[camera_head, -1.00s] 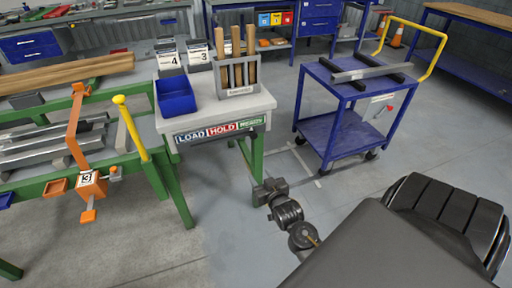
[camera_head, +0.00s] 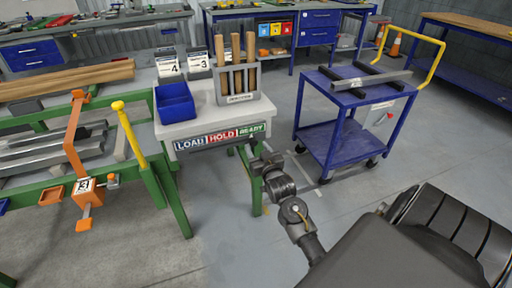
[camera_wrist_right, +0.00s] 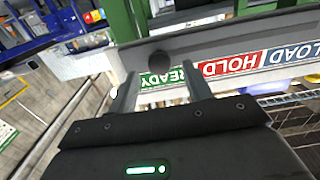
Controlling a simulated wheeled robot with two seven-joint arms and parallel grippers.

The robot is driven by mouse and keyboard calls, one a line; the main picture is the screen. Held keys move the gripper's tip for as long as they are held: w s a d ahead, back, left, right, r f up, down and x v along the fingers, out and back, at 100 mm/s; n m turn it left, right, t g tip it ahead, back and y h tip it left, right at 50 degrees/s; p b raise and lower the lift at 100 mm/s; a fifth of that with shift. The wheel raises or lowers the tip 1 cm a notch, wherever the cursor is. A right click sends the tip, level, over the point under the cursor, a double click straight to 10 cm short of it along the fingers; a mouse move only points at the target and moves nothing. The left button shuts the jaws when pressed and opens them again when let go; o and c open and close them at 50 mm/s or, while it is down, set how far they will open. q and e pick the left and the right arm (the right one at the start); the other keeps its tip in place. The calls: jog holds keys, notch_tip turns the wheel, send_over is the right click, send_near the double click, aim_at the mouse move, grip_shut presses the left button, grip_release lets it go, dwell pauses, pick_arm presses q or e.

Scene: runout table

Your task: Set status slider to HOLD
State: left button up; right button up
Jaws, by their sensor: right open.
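The status slider strip (camera_head: 222,138) runs along the front edge of the small pale table, with blue LOAD, red HOLD and green READY labels. In the right wrist view, labels appear upside down, and a dark round slider knob (camera_wrist_right: 161,62) sits on the grey rail (camera_wrist_right: 215,46) by the READY label (camera_wrist_right: 165,78). My right gripper (camera_head: 260,160) is just in front of the READY end. In the wrist view its two fingers (camera_wrist_right: 160,92) are apart, with the knob just beyond the gap between them; contact cannot be told. My left gripper is not in view.
A blue bin (camera_head: 175,102) and a holder with wooden handles (camera_head: 238,84) stand on the table. A blue cart (camera_head: 330,132) stands to the right. A green rack with an orange clamp and yellow post (camera_head: 130,133) is at left.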

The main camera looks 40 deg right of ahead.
jog(key=shift+x, duration=0.9)
grip_shut()
jog(key=shift+a, duration=0.15)
